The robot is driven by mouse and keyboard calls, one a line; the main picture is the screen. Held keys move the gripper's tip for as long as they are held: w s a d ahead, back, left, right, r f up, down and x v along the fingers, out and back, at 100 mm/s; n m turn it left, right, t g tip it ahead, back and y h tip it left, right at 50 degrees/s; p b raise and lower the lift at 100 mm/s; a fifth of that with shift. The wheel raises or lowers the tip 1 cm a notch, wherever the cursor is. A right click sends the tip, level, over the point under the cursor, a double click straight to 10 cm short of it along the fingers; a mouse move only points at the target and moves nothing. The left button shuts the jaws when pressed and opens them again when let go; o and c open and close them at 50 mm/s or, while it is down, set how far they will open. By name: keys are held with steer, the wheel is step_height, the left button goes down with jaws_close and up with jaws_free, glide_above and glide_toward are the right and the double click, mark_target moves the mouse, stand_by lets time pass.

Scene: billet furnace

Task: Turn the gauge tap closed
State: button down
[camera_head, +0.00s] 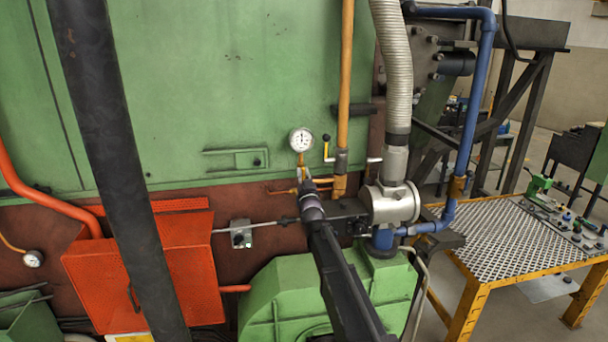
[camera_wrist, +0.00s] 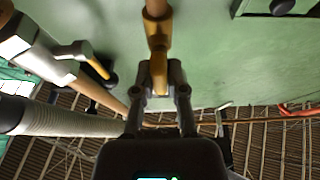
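The pressure gauge (camera_head: 301,140) has a round white dial and stands on a brass stem in front of the green furnace wall. The gauge tap (camera_head: 303,173) is below it, on a thin brass pipe, and is partly hidden by my gripper (camera_head: 306,183). In the wrist view the tap's yellow handle (camera_wrist: 159,73) lies between the two fingers of my gripper (camera_wrist: 160,80). The fingers are drawn in close on both sides of the handle and look shut on it. Contact at the very tips is hard to make out.
An orange vertical pipe (camera_head: 345,80) with a yellow lever (camera_head: 325,148) stands just right of the gauge. A grey ribbed hose (camera_head: 393,60) and a silver valve body (camera_head: 390,203) are farther right. A red box (camera_head: 148,270) and a perforated table (camera_head: 510,245) flank the area.

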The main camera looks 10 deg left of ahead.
steer(key=shift+m+h, duration=0.4)
steer(key=shift+m, duration=0.2)
steer(key=m+h, duration=0.1)
steer(key=m, duration=0.1)
steer(key=m+h, duration=0.1)
steer(key=m, duration=0.2)
steer(key=shift+w+r+h+p, duration=0.1)
steer(key=shift+h+p, duration=0.2)
steer(key=shift+p, duration=0.05)
steer(key=m+h+p, duration=0.1)
steer(key=m, duration=0.2)
steer(key=m+h, duration=0.2)
steer(key=m, duration=0.2)
steer(key=shift+d+g+p, duration=0.1)
steer(key=shift+g+p, duration=0.2)
steer(key=shift+p, duration=0.1)
steer(key=m+p, duration=0.1)
steer(key=m, duration=0.1)
steer(key=m+g+h+p, duration=0.1)
steer(key=m, duration=0.2)
steer(key=shift+h, duration=0.3)
steer(key=shift+d+f+m+g+p, duration=0.15)
steer(key=shift+m+g+p, duration=0.4)
steer(key=shift+m, duration=0.5)
steer(key=shift+a+f+m+g+p, duration=0.15)
steer(key=shift+m+g+p, duration=0.35)
steer(key=shift+m, duration=0.55)
steer(key=shift+d, duration=0.1)
steer(key=c, duration=0.7)
jaws_free()
